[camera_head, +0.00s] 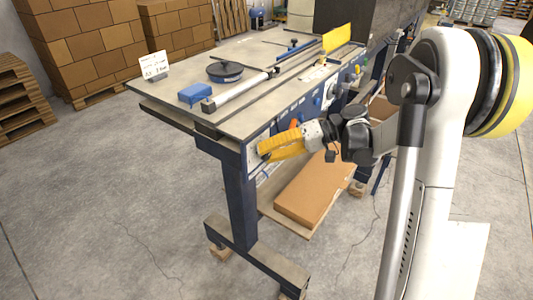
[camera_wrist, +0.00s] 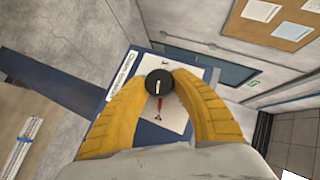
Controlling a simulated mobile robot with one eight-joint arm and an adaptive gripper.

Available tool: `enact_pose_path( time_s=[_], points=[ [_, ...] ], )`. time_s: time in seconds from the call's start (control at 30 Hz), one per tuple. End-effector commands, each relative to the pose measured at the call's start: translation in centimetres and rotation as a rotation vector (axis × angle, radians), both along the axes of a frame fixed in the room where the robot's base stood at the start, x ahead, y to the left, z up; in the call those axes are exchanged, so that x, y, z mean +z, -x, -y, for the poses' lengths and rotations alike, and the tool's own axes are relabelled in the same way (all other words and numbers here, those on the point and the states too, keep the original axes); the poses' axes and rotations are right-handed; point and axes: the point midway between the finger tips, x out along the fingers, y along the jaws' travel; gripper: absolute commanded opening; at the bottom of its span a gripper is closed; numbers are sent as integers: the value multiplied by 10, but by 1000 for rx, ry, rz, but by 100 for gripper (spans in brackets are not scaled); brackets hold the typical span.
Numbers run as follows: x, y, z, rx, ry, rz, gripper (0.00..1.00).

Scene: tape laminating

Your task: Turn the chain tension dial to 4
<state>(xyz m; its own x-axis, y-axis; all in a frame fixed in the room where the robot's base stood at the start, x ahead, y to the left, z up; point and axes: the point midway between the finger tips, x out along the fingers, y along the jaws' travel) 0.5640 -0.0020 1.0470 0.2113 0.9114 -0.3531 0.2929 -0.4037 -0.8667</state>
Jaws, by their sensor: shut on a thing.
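A round black dial (camera_wrist: 159,83) with a light pointer line sits on a white panel plate (camera_wrist: 176,118) in the wrist view. A red mark lies just below the dial on the plate. A label strip with text runs left of it; its writing is too small to read. My gripper (camera_wrist: 160,86) has its yellow fingers closed around the dial from both sides. In the head view, my gripper (camera_head: 262,152) reaches the front left end of the blue-framed table (camera_head: 172,98); the dial is hidden there behind the fingers.
Other knobs line the table's side. A cardboard box (camera_head: 312,188) lies on the lower shelf below my arm.

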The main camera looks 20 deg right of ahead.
Motion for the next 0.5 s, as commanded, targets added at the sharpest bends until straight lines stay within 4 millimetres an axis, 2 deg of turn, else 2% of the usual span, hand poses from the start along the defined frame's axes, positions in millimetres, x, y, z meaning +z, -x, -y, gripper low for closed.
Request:
enact_pose_path(
  time_s=[0.13,0.17,0.23,0.5],
  points=[
    [1,-1,0,-2,-2,2,0],
    [1,-1,0,-2,-2,2,33],
    [1,-1,0,-1,-1,2,54],
    [1,0,0,-1,0,1,54]
  ],
)
